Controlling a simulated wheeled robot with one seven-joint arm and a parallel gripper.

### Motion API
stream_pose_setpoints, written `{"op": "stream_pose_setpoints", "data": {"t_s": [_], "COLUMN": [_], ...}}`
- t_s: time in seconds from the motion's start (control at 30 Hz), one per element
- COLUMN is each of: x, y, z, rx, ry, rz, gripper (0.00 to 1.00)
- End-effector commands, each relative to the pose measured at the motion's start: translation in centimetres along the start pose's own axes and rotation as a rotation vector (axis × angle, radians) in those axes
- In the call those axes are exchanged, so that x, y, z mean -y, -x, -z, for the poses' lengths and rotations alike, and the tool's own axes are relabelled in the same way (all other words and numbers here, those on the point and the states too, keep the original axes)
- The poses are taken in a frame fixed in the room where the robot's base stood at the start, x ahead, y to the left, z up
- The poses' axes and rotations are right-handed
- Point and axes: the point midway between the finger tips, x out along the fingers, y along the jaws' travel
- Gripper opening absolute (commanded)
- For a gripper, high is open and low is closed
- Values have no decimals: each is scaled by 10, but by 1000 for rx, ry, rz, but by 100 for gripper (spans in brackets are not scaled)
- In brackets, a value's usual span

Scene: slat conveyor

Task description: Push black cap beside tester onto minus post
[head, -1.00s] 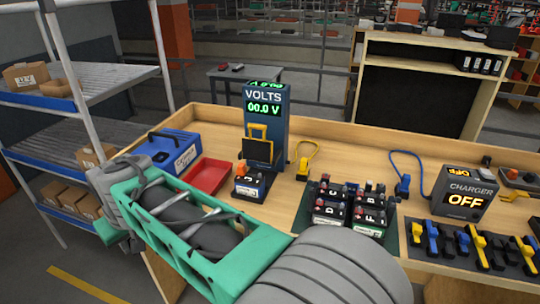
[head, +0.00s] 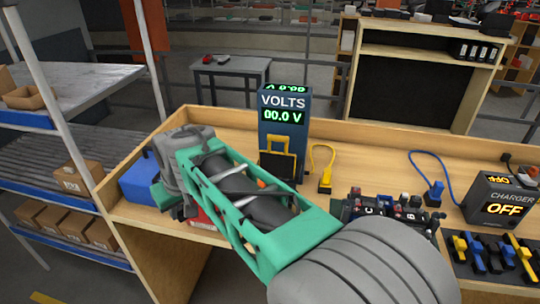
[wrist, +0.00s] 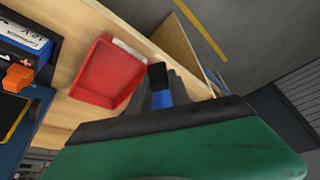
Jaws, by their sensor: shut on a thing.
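The tester (head: 283,140) stands at the back of the bench and reads 00.0 V. A battery (wrist: 24,48) with a pale label sits beside it. An orange cap (wrist: 17,77) on the battery shows in the wrist view. My arm mostly hides the battery in the head view. The minus post and the black cap cannot be made out clearly. My gripper (wrist: 163,88) is shut on a small black-and-blue piece (wrist: 161,73). I cannot tell whether this is the cap. My gripper is near the red tray, apart from the battery. Its fingertips are hidden in the head view.
The red tray (wrist: 103,78) looks empty. A blue box (head: 140,185) stands at the bench's left. More batteries (head: 385,210), a yellow connector (head: 325,186), a blue connector (head: 433,193) and the charger (head: 502,203), reading OFF, are to the right. The bench has a raised back edge.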

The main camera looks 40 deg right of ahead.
Motion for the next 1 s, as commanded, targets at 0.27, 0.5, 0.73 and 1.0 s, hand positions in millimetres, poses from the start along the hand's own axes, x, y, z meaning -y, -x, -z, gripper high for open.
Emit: {"op": "stream_pose_setpoints", "data": {"t_s": [0.27,0.5,0.73,1.0], "x": [-127,-235,-260,-259], "y": [28,68,80,55], "z": [8,-47,-74,-84], "rx": [1,1,1,0], "ry": [242,484,566,567], "rz": [101,201,234,234], "gripper": [0,0,0,0]}}
